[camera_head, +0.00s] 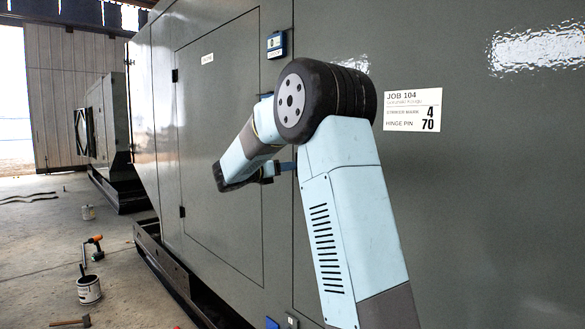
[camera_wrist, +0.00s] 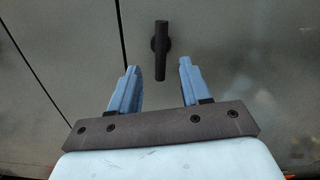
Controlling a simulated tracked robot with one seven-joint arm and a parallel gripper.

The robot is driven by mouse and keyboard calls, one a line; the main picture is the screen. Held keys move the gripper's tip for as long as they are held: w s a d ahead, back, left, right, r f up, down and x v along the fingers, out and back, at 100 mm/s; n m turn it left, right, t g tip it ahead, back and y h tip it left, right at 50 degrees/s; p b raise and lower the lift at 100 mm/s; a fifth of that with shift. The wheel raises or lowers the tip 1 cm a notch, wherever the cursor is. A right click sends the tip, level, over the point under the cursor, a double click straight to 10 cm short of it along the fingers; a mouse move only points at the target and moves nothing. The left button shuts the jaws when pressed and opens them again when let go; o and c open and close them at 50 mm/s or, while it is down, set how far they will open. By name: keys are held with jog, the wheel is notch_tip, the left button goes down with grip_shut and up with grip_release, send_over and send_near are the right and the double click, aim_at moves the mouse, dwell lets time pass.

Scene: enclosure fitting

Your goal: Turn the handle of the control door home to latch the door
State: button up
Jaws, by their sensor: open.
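The control door (camera_head: 215,150) is a grey panel set nearly flush in the grey enclosure wall, with hinges on its left edge. In the wrist view its dark handle (camera_wrist: 161,52) stands upright on a round boss, just right of a dark seam. My gripper (camera_wrist: 159,72) is open, one blue finger on each side of the handle's lower end in the picture. I cannot tell how far the fingertips are from the panel; no finger is seen touching the handle. In the head view my arm hides the handle, and my gripper (camera_head: 283,167) shows small near the door's right edge.
A label reading JOB 104 (camera_head: 412,111) and a small blue-framed device (camera_head: 276,45) are on the wall. Paint cans (camera_head: 89,290), an orange-handled tool (camera_head: 95,245) and a hammer (camera_head: 72,322) lie on the floor at left. Another enclosure (camera_head: 108,130) stands farther back.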

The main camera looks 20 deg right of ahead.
jog(key=v, duration=0.8)
jog(key=s+d+f+m+g+y, duration=0.15)
jog(key=s+m+y, duration=0.35)
jog(key=s, duration=0.7)
jog(key=s+d+f+m+g+y, duration=0.1)
jog(key=s+f+m+g+y, duration=0.15)
jog(key=s+m, duration=0.7)
jog(key=s+a+f+m+t+y, duration=0.1)
jog(key=s+a+f+m+y, duration=0.1)
jog(key=s, duration=0.4)
jog(key=s+a+f+m+t+y, duration=0.1)
jog(key=s+a+f+m+y, duration=0.2)
jog(key=s, duration=0.4)
jog(key=s+a+f+m+t+y, duration=0.1)
jog(key=s+a+f+m+y, duration=0.1)
jog(key=s+a+m+y, duration=0.2)
jog(key=shift+s+f+m, duration=0.35)
jog(key=shift+s+m, duration=0.1)
jog(key=shift+s, duration=1.1)
jog(key=shift+a+y, duration=0.15)
jog(key=shift+y, duration=0.1)
